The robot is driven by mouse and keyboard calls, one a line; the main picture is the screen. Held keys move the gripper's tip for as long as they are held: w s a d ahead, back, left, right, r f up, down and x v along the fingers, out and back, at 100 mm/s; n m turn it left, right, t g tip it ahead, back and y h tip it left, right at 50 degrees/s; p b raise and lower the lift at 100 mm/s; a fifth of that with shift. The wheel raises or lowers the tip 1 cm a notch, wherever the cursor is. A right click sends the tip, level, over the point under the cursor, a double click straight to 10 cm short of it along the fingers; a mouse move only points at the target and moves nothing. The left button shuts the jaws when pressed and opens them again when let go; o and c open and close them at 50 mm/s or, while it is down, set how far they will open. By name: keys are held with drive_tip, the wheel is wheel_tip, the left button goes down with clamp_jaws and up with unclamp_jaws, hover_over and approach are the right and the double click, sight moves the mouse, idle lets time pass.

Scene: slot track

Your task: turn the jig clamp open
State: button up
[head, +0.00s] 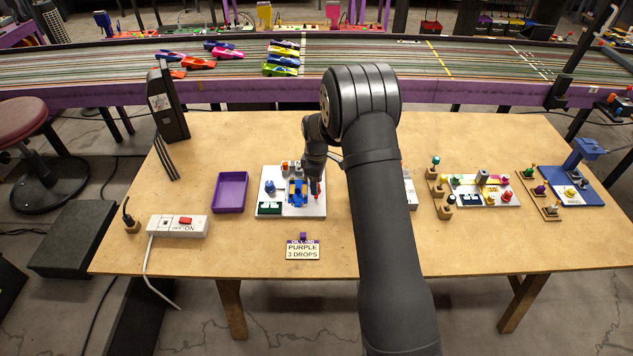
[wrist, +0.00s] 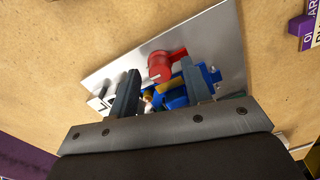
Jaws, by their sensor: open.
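A silvery-white plate (head: 270,211) on the wooden table carries a blue jig (head: 297,192) and other small parts. A red part that looks like the clamp (head: 319,189) is at the right of the jig, partly hidden by my gripper (head: 314,184). In the wrist view the red clamp (wrist: 165,65) shows as a rounded piece with a thin pin, just beyond and between my fingertips (wrist: 159,74). The blue jig (wrist: 172,97) lies partly behind the right finger. My gripper is open, with nothing held. Contact with the clamp cannot be told.
A purple tray (head: 230,192) stands left of the plate, and a white switch box (head: 177,226) farther left. Another white plate (head: 484,190) with several parts is at the right. Bare table surrounds the plate's front.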

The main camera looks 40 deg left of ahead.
wheel_tip(320, 180, up, 17)
drive_tip(key=shift+r, duration=0.15)
idle(0.5)
wheel_tip(320, 180, down, 18)
drive_tip(key=shift+r, duration=0.25)
idle(0.5)
